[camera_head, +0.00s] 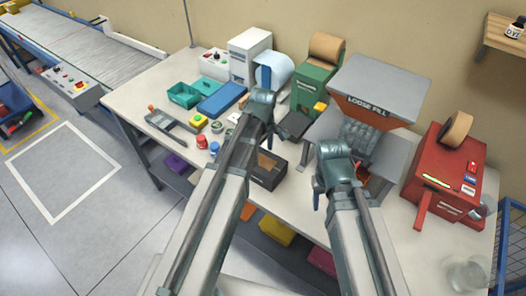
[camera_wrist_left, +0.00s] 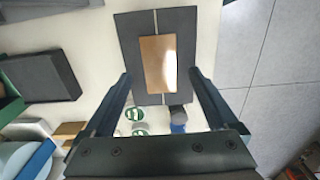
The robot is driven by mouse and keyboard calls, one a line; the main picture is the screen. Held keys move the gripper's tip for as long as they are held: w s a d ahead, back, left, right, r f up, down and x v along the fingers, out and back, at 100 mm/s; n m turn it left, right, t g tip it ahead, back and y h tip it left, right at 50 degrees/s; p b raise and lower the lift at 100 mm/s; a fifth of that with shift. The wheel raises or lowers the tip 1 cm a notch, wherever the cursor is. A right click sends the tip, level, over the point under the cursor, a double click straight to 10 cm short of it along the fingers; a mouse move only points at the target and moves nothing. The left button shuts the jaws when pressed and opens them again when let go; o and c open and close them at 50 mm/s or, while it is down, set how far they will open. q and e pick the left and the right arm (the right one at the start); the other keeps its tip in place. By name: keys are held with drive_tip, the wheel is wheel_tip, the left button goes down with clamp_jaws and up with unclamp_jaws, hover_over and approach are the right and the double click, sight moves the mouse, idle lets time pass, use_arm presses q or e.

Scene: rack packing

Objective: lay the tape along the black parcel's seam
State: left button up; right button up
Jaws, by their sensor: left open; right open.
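The black parcel (camera_head: 266,181) lies on the table in the head view, partly behind my left arm. In the left wrist view the parcel (camera_wrist_left: 178,93) shows from above with a pale seam running lengthwise. A brown rectangle of tape (camera_wrist_left: 158,62) lies over the middle of the seam, which shows beyond both its ends. My left gripper (camera_wrist_left: 160,73) is open above the parcel, its fingers apart on either side and the tape between them. The left gripper (camera_head: 268,135) also shows in the head view. My right gripper (camera_head: 330,172) is open and appears empty, right of the parcel.
A green tape dispenser (camera_head: 313,82) and the grey loose fill hopper (camera_head: 375,88) stand behind. A red machine (camera_head: 440,165) is at the right. Small jars (camera_head: 202,141), a blue box (camera_head: 221,99) and a teal tray (camera_head: 184,96) lie left of the parcel.

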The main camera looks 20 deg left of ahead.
use_arm(q)
wheel_tip(320, 180, up, 12)
drive_tip(key=p, duration=1)
drive_tip(key=shift+f+p, duration=0.15)
drive_tip(key=shift+p, duration=0.25)
drive_tip(key=s+d+f+m+y+b, duration=0.1)
drive_tip(key=s+d+f+m+b, duration=0.9)
drive_tip(key=m, duration=0.7)
drive_tip(key=s+f+b, duration=0.2)
drive_tip(key=s, duration=0.2)
drive_tip(key=shift+s+d+f+m+b, duration=0.2)
drive_tip(key=shift+f+m+b, duration=0.1)
drive_tip(key=shift+m, duration=0.1)
drive_tip(key=shift+c, duration=0.2)
